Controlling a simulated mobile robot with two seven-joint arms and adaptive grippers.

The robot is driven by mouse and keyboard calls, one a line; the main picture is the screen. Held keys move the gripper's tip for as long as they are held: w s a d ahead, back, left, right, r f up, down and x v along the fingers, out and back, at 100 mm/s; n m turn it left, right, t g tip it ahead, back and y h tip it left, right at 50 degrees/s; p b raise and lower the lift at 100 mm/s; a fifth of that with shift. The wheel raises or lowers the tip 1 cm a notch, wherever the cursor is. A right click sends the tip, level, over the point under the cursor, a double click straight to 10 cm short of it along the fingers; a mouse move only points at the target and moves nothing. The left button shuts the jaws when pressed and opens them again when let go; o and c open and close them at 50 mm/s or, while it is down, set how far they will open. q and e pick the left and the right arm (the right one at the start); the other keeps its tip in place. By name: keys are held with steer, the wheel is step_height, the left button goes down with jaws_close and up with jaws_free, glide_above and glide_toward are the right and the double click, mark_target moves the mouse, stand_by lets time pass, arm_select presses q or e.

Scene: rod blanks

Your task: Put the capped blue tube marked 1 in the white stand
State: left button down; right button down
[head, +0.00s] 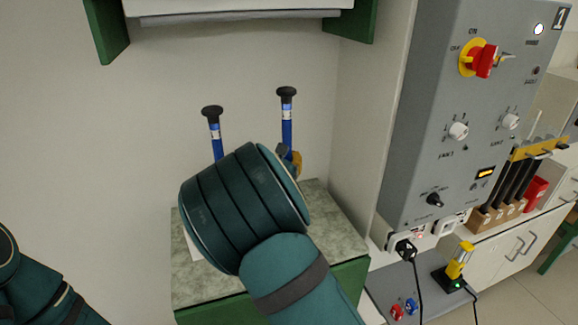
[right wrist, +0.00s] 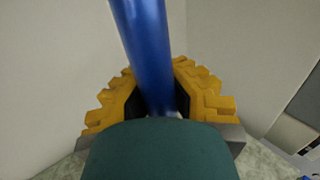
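Two blue tubes with black caps stand above the stone-topped counter in the head view, a left one (head: 215,135) and a right one (head: 287,122). Each has a pale label, too small to read, so I cannot tell which is marked 1. My right gripper (head: 290,157) is at the lower part of the right tube, mostly hidden behind my arm. In the right wrist view, its yellow fingers (right wrist: 158,98) are closed on both sides of a blue tube (right wrist: 150,50). The tube's lower end is hidden. A white edge (head: 191,246) shows beside my arm; I cannot tell whether it is the stand. My left gripper is out of view.
The counter (head: 335,225) has bare room to the right of my arm. A wall panel (head: 390,110) and a grey control box (head: 450,120) with knobs and a red switch stand at the right. A white cabinet (head: 240,8) hangs above.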

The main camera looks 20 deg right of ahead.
steer(key=shift+w+f, duration=0.25)
steer(key=shift+f, duration=0.85)
steer(key=shift+f, duration=0.2)
steer(key=c, duration=1.1)
jaws_free()
steer(key=shift+c, duration=0.2)
